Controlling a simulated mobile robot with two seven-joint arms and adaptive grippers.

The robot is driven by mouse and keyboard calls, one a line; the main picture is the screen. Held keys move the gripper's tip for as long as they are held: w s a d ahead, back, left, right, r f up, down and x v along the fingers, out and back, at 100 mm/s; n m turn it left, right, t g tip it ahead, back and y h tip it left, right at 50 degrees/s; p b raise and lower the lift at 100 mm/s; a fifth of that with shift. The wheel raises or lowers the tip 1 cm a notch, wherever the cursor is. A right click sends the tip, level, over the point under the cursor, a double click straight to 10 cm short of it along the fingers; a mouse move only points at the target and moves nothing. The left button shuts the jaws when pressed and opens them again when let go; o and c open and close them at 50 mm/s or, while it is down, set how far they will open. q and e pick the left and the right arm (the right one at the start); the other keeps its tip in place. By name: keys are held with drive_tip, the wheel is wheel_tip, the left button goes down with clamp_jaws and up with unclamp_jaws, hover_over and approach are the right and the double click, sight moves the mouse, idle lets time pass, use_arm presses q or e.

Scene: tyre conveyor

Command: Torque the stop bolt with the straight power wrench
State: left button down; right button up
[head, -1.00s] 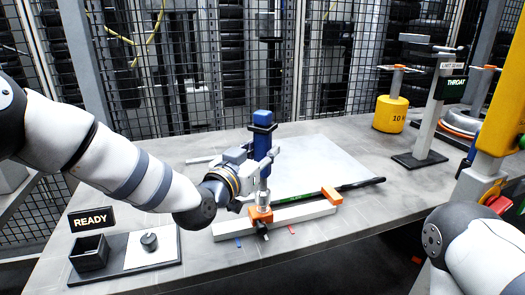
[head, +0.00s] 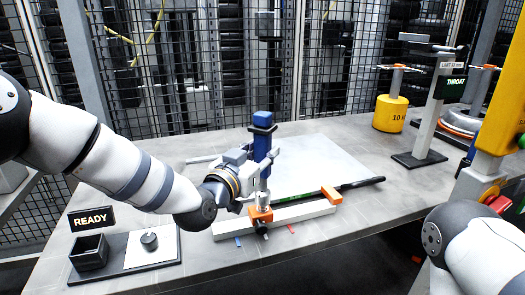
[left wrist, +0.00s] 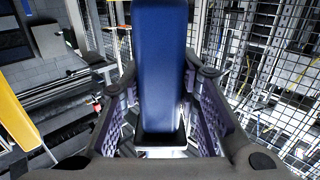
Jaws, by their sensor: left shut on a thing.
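The straight power wrench (head: 262,150) is blue with a black collar and stands upright in the head view. My left gripper (head: 264,165) is shut on it from the left. In the left wrist view the blue wrench body (left wrist: 161,65) fills the space between the fingers of the gripper (left wrist: 165,115). The wrench's metal lower end (head: 262,198) is over an orange block (head: 260,214) on a pale bar (head: 300,214). The stop bolt itself is hidden or too small to make out. Of my right side only a white arm link shows, at the lower right.
A black rod (head: 350,186) with a green part lies along the bar, by a second orange block (head: 332,195). A READY sign (head: 91,219), a dark box (head: 90,252) and a small knob (head: 149,241) are front left. A yellow weight (head: 390,113) and a THROAT gauge (head: 430,120) stand right.

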sight(259, 134)
use_arm(q)
drive_tip(key=shift+f+b, duration=0.3)
drive_tip(key=shift+f, duration=0.95)
use_arm(e)
drive_tip(key=shift+s+f, duration=0.35)
drive_tip(key=shift+s, duration=0.05)
idle(0.7)
